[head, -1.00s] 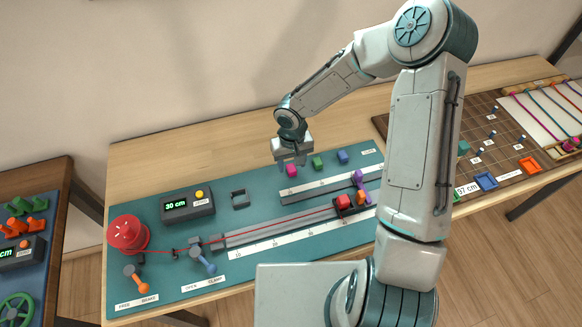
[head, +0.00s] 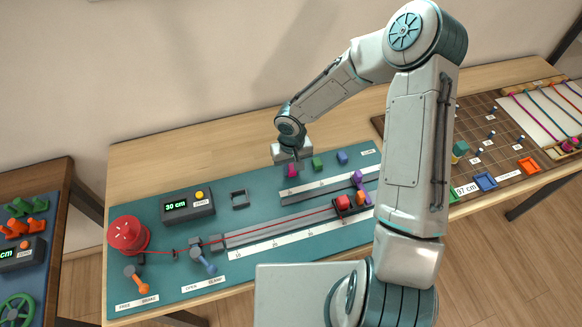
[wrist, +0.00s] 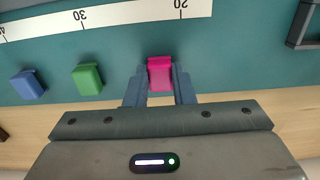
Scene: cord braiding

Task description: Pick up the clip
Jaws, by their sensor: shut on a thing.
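The pink clip (head: 292,171) is at the left end of a row of small coloured clips on the teal mat (head: 262,180). In the wrist view the pink clip (wrist: 160,73) sits between the two finger tips of my gripper (wrist: 160,80). The fingers are shut on it from both sides. My gripper (head: 291,165) points down over the mat in the head view. I cannot tell whether the clip still touches the mat.
A green clip (head: 317,164) and a blue clip (head: 342,157) stand to the right of the pink one. A dark square frame (head: 240,199) and a display box reading 30 cm (head: 188,206) lie to the left. A ruled track (head: 280,232) runs in front.

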